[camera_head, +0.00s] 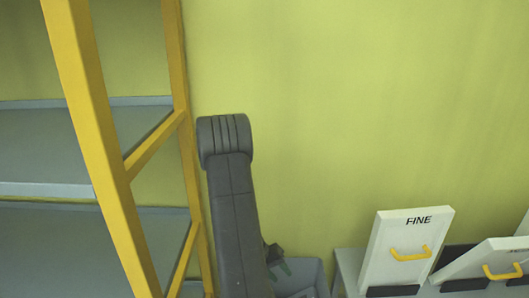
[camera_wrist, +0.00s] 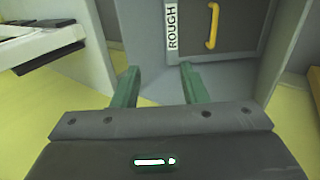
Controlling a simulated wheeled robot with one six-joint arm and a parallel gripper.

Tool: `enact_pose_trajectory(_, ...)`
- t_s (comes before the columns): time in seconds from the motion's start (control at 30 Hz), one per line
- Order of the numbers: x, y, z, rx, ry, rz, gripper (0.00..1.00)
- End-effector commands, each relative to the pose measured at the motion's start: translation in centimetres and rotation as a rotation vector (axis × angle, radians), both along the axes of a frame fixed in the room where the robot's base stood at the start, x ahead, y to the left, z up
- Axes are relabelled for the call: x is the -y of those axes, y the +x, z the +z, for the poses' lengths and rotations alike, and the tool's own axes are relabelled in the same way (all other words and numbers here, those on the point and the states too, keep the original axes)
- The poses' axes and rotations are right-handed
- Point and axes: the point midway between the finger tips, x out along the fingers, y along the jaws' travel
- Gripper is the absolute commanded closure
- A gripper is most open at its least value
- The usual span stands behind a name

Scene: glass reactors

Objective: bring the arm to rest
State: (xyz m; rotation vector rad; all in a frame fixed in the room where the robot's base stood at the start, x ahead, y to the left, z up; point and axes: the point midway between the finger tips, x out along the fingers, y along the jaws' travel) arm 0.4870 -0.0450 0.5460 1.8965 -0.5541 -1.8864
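My gripper (camera_wrist: 160,72) shows in the wrist view with its two green fingers spread apart and nothing between them. Beyond the fingertips is a grey surface, and above it a dark panel (camera_wrist: 238,30) with a white "ROUGH" label and a yellow handle (camera_wrist: 212,26). In the head view my dark grey arm rises from the bottom edge to a rounded joint near the middle. A small green and dark part of my gripper (camera_head: 284,267) shows beside the arm, low in the picture. Most of the gripper is hidden there.
A yellow-framed shelf rack (camera_head: 88,120) with grey shelves stands close left of my arm. At lower right, a white "FINE" panel (camera_head: 385,232) with a yellow handle leans upright, beside a more tilted white panel (camera_head: 480,258). A grey bin (camera_head: 312,272) is low beside the arm. The upper right shows bare green wall.

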Motion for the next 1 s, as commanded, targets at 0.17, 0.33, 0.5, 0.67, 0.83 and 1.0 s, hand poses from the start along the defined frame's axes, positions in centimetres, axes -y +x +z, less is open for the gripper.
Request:
enact_pose_trajectory(0.17,0.0,0.0,1.2,-0.001,0.000,0.001,0.61)
enact_pose_trajectory(0.33,0.0,0.0,1.2,-0.001,0.000,0.000,0.61)
enact_pose_trajectory(0.5,0.0,0.0,1.2,-0.001,0.000,0.000,0.61)
enact_pose_trajectory(0.67,0.0,-0.1,0.1,-0.003,-0.001,0.001,0.61)
enact_pose_trajectory(0.83,-0.3,0.0,-2.7,-0.004,-0.001,0.003,0.61)
enact_pose_trajectory(1.0,-2.4,0.1,1.4,0.004,0.000,0.004,0.61)
